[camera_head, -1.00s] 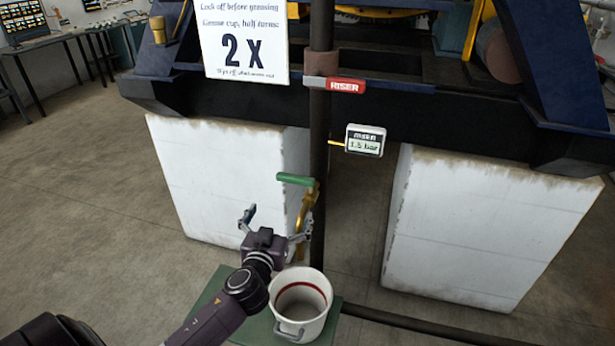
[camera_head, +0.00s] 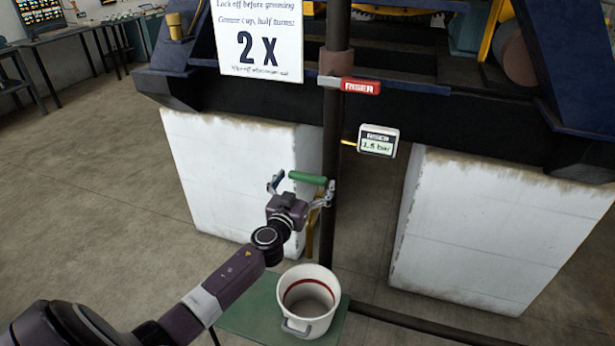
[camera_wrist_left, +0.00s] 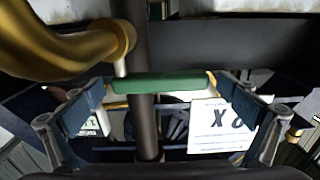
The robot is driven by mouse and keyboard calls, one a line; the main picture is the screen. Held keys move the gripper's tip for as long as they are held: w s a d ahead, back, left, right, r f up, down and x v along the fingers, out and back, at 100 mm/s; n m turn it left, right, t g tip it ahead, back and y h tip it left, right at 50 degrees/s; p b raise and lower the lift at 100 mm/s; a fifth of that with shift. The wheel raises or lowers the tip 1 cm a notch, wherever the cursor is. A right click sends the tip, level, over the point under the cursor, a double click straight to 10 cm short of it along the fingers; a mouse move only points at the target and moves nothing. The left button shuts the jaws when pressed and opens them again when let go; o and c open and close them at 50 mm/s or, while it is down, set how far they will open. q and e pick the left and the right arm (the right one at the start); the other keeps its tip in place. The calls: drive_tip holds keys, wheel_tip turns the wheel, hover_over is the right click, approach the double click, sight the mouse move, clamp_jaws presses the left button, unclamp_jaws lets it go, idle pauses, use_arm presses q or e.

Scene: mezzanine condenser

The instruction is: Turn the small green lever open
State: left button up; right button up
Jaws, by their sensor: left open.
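The small green lever (camera_head: 308,178) sits crosswise at the dark vertical pipe, at the top of a brass fitting that is mostly hidden behind my left gripper in the head view. In the left wrist view the green lever (camera_wrist_left: 160,83) lies between the two fingers, with the brass spout (camera_wrist_left: 70,50) at upper left. My left gripper (camera_head: 301,187) is open, one finger near each end of the lever. I cannot tell whether either finger touches it. My right gripper is not in view.
A white bucket (camera_head: 306,302) stands on a green stand (camera_head: 248,316) below the lever. A red RISER lever (camera_head: 360,86) and a gauge reading 1.5 bar (camera_head: 378,141) are higher on the dark pipe (camera_head: 334,130). White concrete blocks (camera_head: 228,165) stand on both sides.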

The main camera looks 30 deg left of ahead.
use_arm(q)
drive_tip(key=shift+w+a, duration=0.1)
drive_tip(key=shift+w, duration=0.3)
drive_tip(key=c, duration=1.7)
